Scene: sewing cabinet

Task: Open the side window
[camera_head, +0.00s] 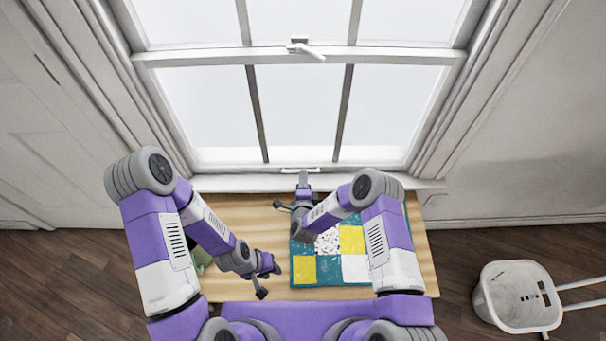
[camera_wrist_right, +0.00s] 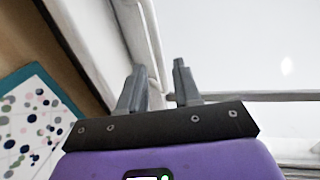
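The window (camera_head: 300,57) is a white-framed sash window with several panes, and its lower sash is down at the sill. A lift handle (camera_head: 300,170) sits on the bottom rail, and a latch (camera_head: 306,49) is on the middle rail. My right gripper (camera_head: 303,178) is at the bottom rail, right by the lift handle. In the right wrist view its two fingers (camera_wrist_right: 158,88) are apart, with white window frame behind them; I cannot tell whether they touch the handle. My left gripper (camera_head: 271,264) hangs over the table, away from the window; its fingers are too small to read.
A wooden table (camera_head: 225,212) stands below the window, bearing a teal, yellow and white patchwork cloth (camera_head: 304,270). A green item (camera_head: 200,262) is partly hidden by my left arm.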

